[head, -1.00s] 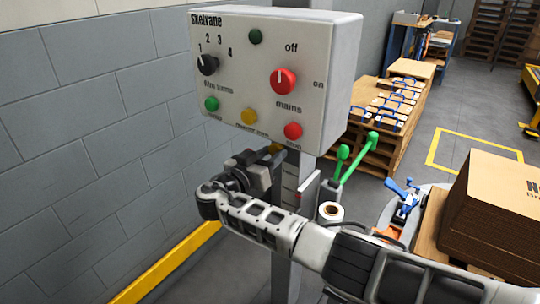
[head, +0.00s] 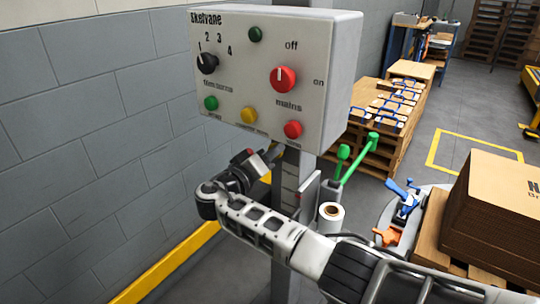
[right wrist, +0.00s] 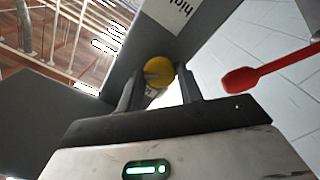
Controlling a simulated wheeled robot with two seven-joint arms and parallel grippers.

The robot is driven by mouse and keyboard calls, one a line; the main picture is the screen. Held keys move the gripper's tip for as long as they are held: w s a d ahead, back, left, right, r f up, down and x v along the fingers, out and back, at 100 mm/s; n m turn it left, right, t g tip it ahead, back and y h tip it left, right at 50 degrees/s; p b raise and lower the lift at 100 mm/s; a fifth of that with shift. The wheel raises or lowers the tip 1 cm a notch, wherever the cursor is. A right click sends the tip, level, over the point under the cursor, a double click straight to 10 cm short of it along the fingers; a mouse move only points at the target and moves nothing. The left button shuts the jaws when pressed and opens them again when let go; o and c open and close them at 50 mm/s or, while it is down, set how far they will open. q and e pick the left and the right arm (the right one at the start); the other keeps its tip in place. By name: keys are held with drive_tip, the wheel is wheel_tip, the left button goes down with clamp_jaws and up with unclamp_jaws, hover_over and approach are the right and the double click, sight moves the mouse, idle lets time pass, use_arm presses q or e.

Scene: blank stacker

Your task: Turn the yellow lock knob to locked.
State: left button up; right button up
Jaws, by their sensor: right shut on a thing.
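The yellow lock knob (right wrist: 158,70) shows as a round yellow end between the fingertips in the right wrist view. My right gripper (right wrist: 160,88) is shut on it, with one dark finger on each side. In the head view my right gripper (head: 273,152) is just below the control box (head: 330,85), at the grey post (head: 290,190), and is tilted. The gripper and wrist largely hide the knob there, so I cannot read its turned position or any locked mark. My left gripper is not in view.
The box face carries a black dial (head: 207,63), a red mains knob (head: 284,79) and several round buttons. A red paddle-shaped part (right wrist: 245,78) is right of the gripper in the wrist view. Green handles (head: 358,155) and a white roll (head: 330,214) stand right of the post.

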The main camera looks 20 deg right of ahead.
use_arm(q)
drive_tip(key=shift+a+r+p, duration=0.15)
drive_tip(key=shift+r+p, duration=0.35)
drive_tip(key=shift+p, duration=0.75)
use_arm(e)
drive_tip(key=n, duration=1)
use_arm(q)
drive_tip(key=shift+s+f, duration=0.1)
use_arm(e)
drive_tip(key=shift+n, duration=0.4)
drive_tip(key=o, duration=1)
drive_tip(key=shift+a, duration=0.1)
use_arm(q)
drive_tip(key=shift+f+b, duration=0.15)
drive_tip(key=shift+b, duration=0.5)
use_arm(e)
drive_tip(key=v, duration=1.6)
drive_tip(key=shift+s+f, duration=0.1)
